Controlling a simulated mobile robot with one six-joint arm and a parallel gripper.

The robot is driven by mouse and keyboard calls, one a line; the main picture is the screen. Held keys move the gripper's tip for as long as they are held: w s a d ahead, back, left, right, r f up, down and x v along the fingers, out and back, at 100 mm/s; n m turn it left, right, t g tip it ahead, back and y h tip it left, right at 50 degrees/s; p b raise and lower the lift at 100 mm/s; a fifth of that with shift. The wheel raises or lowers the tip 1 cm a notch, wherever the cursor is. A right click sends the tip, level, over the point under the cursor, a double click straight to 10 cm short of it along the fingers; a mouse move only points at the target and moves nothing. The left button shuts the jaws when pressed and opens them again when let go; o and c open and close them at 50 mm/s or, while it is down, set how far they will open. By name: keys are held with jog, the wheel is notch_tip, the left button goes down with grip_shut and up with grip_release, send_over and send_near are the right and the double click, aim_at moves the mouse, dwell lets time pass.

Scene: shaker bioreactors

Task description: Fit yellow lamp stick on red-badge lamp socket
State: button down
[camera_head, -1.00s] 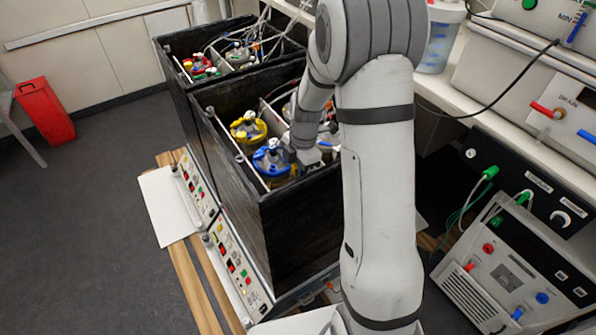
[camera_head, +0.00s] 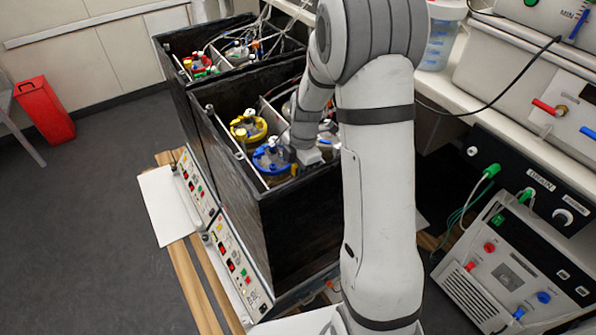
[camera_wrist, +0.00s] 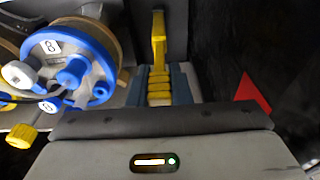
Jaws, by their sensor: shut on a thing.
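The yellow lamp stick (camera_wrist: 158,40) is upright in the wrist view, with a ribbed lower part between my fingers. My gripper (camera_wrist: 158,88) is shut on this ribbed part. The stick's far end reaches toward a grey wall. A red triangular badge (camera_wrist: 253,96) shows on the dark surface to the right of the stick, apart from it. I cannot make out the lamp socket itself.
A blue-lidded vessel (camera_wrist: 70,62) marked 8 stands close left of my fingers. It also shows in the head view (camera_head: 272,157), beside a yellow-lidded vessel (camera_head: 248,127). The front black box's walls (camera_head: 300,225) surround my gripper closely. A second black box (camera_head: 180,90) stands behind.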

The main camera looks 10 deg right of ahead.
jog(key=c, duration=1.3)
grip_release()
jog(key=shift+o, duration=0.2)
jog(key=r, duration=0.5)
jog(key=d+r, duration=0.1)
jog(key=r, duration=0.1)
jog(key=shift+w+r+p, duration=0.15)
jog(key=shift+r+p, duration=0.1)
jog(key=shift+p, duration=0.15)
jog(key=shift+r, duration=0.15)
